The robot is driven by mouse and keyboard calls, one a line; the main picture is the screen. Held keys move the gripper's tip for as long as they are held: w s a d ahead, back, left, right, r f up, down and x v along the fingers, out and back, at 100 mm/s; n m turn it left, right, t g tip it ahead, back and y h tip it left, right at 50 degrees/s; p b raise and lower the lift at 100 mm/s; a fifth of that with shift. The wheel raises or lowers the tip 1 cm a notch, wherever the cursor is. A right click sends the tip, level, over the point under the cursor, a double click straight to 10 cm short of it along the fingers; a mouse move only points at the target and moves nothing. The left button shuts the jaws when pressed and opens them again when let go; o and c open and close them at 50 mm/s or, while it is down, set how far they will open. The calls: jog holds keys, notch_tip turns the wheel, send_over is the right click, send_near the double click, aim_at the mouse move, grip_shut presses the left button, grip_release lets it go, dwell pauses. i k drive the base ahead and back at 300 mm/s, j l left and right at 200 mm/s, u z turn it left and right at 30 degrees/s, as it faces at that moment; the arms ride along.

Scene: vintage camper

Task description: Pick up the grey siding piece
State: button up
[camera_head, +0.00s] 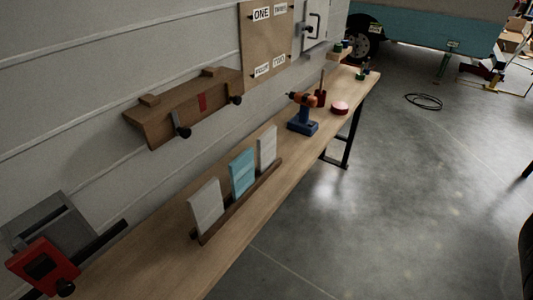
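Three siding pieces stand upright, leaning slightly back, in a low brown wooden rack (236,207) on the workbench. The nearest piece (207,208) is pale grey-white with horizontal ridges. The middle piece (242,173) is light teal. The farthest piece (267,148) is also pale grey-white. I cannot tell for certain which of the two pale ones is the grey one. Their lower edges are hidden by the rack's front rail. My gripper is not in view.
The long wooden workbench (165,262) runs along the wall. A grey-and-red machine (50,258) stands at its near end. Past the rack are an orange-and-blue drill (302,115) and a red round item (340,108). A wall shelf (185,105) hangs above. The concrete floor to the right is open.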

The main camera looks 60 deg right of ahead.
aim_at(205, 207)
jog(key=z, duration=0.2)
jog(key=i+j+z, duration=0.1)
jog(key=j+z, duration=0.65)
jog(key=z, duration=0.15)
jog(key=j+z, duration=0.1)
jog(key=j, duration=0.55)
jog(key=j+z, duration=0.1)
jog(key=j, duration=0.6)
jog(key=k+j+z, duration=0.1)
jog(key=j, duration=0.55)
jog(key=k+j+z, duration=0.1)
jog(key=j, duration=0.55)
